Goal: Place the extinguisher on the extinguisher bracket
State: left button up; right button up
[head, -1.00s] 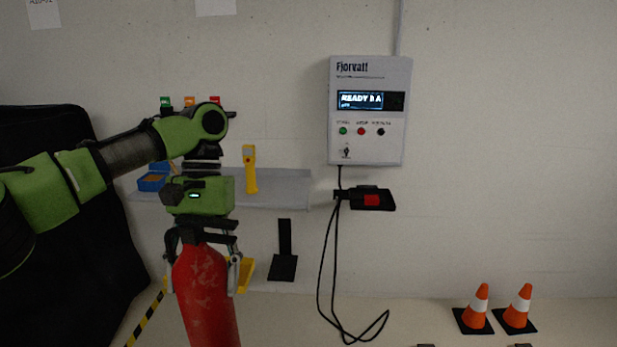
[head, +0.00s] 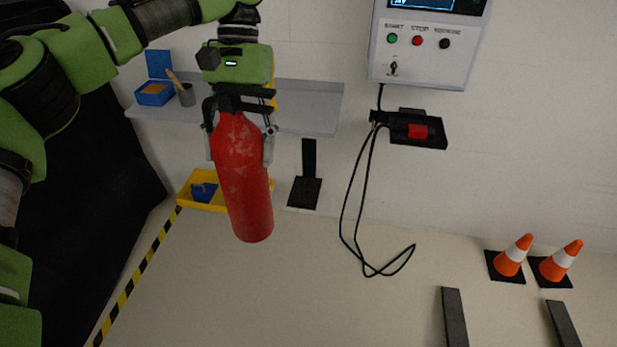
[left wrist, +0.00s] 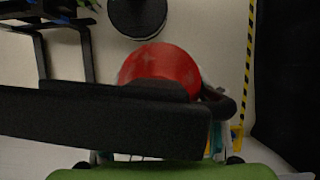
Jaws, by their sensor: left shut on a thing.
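The red extinguisher (head: 243,185) hangs nearly upright, slightly tilted, below my left gripper (head: 238,140). The gripper is shut on its upper end, with a finger on each side. The left wrist view shows the red top of the extinguisher (left wrist: 160,68), partly covered by a dark bar. The black extinguisher bracket (head: 309,160), an upright strip with a flat square plate at its foot, is at the wall right of the extinguisher. The bracket is empty, and a gap shows between the two in the head view. My right gripper is not in view.
A grey shelf (head: 312,105) with a blue box (head: 154,94) is above. A yellow tray (head: 190,200) sits behind the extinguisher. A control box (head: 425,60), looped black cable (head: 345,225) and cones (head: 513,257) are to the right.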

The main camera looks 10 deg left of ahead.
aim_at(303, 197)
jog(key=i, duration=1.1)
jog(key=i+l+u, duration=0.15)
jog(key=i+u, duration=0.3)
jog(key=i, duration=0.15)
